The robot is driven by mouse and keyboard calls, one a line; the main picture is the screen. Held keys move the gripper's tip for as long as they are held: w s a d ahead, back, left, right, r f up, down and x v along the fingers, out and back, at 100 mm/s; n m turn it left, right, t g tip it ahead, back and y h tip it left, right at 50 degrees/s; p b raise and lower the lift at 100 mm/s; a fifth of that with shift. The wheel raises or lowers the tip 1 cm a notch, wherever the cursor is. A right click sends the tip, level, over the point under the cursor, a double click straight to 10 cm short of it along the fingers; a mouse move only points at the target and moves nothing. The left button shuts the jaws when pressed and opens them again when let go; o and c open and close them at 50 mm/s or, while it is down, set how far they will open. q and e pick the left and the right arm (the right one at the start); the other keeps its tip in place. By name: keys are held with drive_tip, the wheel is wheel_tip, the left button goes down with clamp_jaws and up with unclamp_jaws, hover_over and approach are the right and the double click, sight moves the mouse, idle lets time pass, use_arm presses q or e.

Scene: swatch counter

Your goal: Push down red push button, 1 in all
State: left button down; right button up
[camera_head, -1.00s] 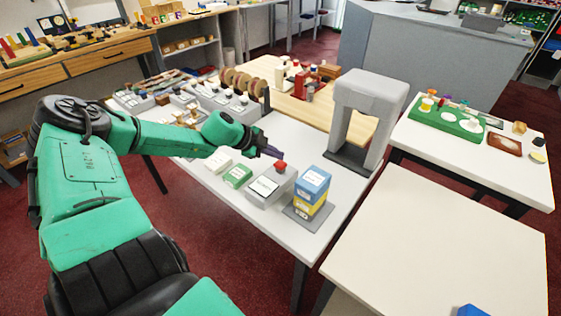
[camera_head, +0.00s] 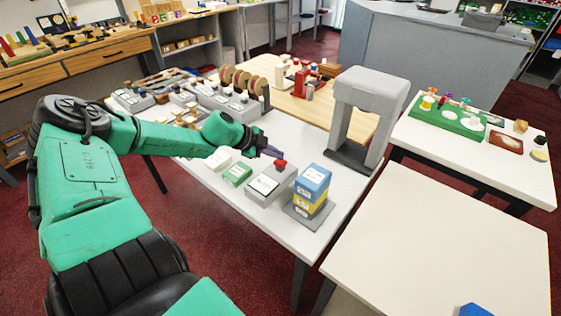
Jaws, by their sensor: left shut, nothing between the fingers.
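The red push button (camera_head: 281,163) sits on top of a grey box (camera_head: 268,187) with a white label, near the front of the light table. My left gripper (camera_head: 280,154) is shut and empty. Its dark tip is just above and behind the button in the picture; I cannot tell whether it touches. The left arm reaches in from the left over the table. My right gripper is not in view.
A stack of blue and yellow boxes (camera_head: 312,189) stands right of the button box. A green box (camera_head: 237,174) and a white box (camera_head: 217,158) stand to its left. A grey arch (camera_head: 368,95) rises behind. The near-right white table (camera_head: 440,235) is mostly clear.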

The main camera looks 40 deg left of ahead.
sight(276, 161)
use_arm(q)
drive_tip(key=shift+f+b, duration=0.75)
drive_tip(key=shift+f, duration=0.05)
idle(0.8)
idle(0.3)
drive_tip(key=shift+r+p, duration=1.1)
drive_tip(key=shift+r, duration=0.15)
wheel_tip(276, 161, up, 5)
drive_tip(key=p, duration=0.5)
drive_tip(key=shift+r, duration=0.15)
drive_tip(key=shift+f, duration=0.2)
